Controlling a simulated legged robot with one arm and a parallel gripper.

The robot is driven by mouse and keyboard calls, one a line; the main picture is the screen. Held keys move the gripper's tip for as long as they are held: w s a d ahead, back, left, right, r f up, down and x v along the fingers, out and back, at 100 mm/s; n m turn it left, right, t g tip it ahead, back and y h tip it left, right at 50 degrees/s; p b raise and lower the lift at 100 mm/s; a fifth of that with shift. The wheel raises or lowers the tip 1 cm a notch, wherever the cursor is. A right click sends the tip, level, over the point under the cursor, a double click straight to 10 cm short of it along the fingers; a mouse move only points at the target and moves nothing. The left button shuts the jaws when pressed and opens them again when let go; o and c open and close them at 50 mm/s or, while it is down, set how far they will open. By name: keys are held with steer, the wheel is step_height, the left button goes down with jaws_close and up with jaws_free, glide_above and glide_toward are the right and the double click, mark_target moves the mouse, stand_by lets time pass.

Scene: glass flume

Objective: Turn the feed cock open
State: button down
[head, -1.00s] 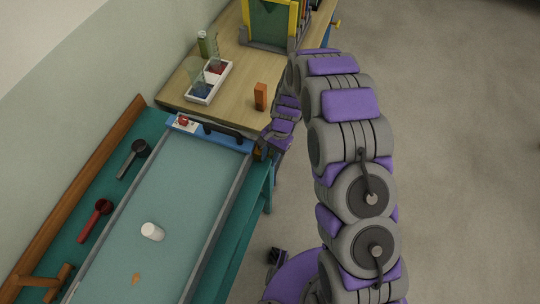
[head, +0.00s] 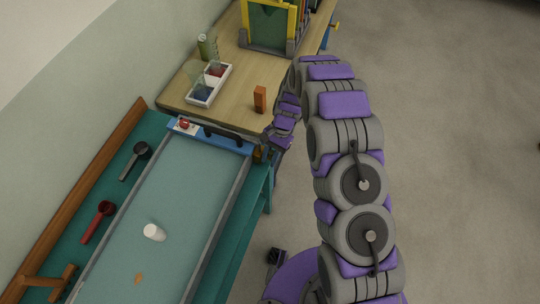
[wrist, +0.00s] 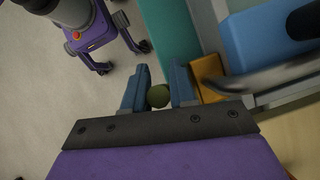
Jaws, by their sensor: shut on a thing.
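The feed cock shows in the wrist view as a round olive knob (wrist: 159,96) beside a brass-coloured block (wrist: 207,76) at the blue end of the flume. My gripper (wrist: 159,88) has its two blue fingers on either side of the knob, shut on it. In the head view my gripper (head: 262,148) is at the far right corner of the flume (head: 180,205), largely hidden by my arm. How far the cock is turned cannot be told.
A blue end piece with a black handle (head: 222,136) closes the flume's far end. An orange block (head: 260,99) and a white tray (head: 209,86) stand on the wooden table (head: 235,65) beyond. Grey floor lies open at right.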

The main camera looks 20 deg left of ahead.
steer(key=c, duration=1.3)
jaws_free()
steer(key=shift+a, duration=0.1)
steer(key=p+v, duration=0.1)
steer(key=v, duration=1.6)
steer(key=shift+w+a+r+p, duration=0.1)
steer(key=shift+w+r+p, duration=0.1)
steer(key=shift+p, duration=0.2)
